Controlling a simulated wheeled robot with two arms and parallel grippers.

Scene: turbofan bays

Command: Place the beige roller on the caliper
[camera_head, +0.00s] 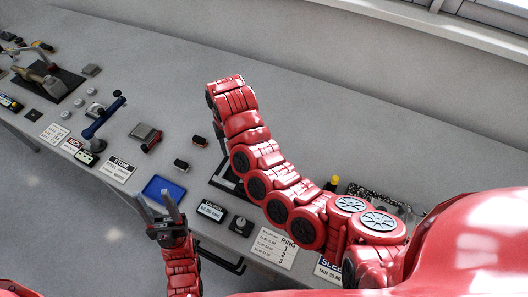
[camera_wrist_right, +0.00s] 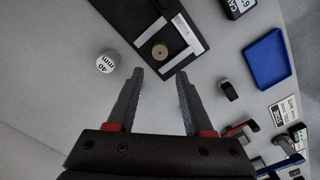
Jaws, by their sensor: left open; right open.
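A small beige disc with a centre hole (camera_wrist_right: 160,52), possibly the beige roller seen end-on, lies on a flat black piece (camera_wrist_right: 135,22) with a white label strip. That piece may be the caliper; its dark edge shows beside my right arm in the head view (camera_head: 219,186). A caliper sign (camera_head: 210,212) stands near the front edge. My left gripper (camera_head: 158,208) is open and empty near the blue tray.
A blue tray (camera_head: 164,189) lies by the front edge; it also shows in the right wrist view (camera_wrist_right: 269,60). A pale cylinder marked 40 mm (camera_wrist_right: 107,62) stands left of the right gripper. Small dark parts, signs and tools line the bench. Its back strip is clear.

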